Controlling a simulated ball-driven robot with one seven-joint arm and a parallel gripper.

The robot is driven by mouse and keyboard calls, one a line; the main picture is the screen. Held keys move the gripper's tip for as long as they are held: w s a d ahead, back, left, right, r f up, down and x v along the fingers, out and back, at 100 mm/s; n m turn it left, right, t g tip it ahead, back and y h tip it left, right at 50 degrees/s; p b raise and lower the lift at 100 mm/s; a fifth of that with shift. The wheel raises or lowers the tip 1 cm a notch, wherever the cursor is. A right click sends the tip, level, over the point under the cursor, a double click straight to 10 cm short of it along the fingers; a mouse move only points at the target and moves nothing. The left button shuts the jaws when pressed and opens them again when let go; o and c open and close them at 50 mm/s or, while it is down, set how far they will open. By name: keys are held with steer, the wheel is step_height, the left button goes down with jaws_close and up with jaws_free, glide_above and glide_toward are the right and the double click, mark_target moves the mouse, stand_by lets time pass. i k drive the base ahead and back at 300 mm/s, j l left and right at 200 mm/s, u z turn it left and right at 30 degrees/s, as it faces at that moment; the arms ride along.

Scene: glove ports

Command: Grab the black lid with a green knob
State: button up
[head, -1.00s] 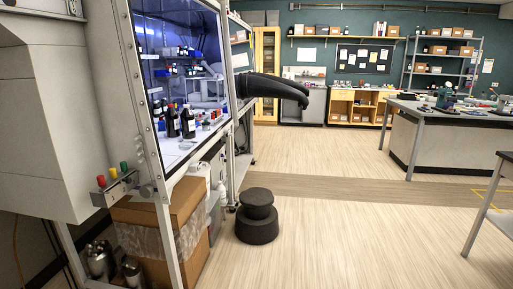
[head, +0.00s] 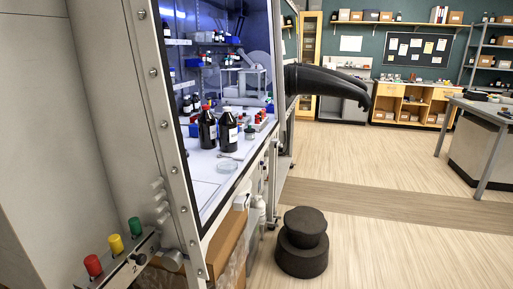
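I cannot make out a black lid with a green knob in the head view. A green knob (head: 135,228) sits on the front panel at the lower left, beside a yellow knob (head: 116,243) and a red knob (head: 93,265), but no lid shows there. Inside the lit glove box (head: 178,120) stand two dark bottles (head: 208,130) with white labels and several small items too small to tell apart. A clear round dish (head: 227,167) lies in front of them. My gripper is not in view.
A long black glove (head: 325,82) sticks out rightward from the glove box. A dark round step stool (head: 302,252) stands on the floor beside it. A cardboard box (head: 228,245) is under the glove box. The wooden floor to the right is open up to a bench (head: 480,155).

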mark_target(248, 130)
steer(key=i, duration=1.95)
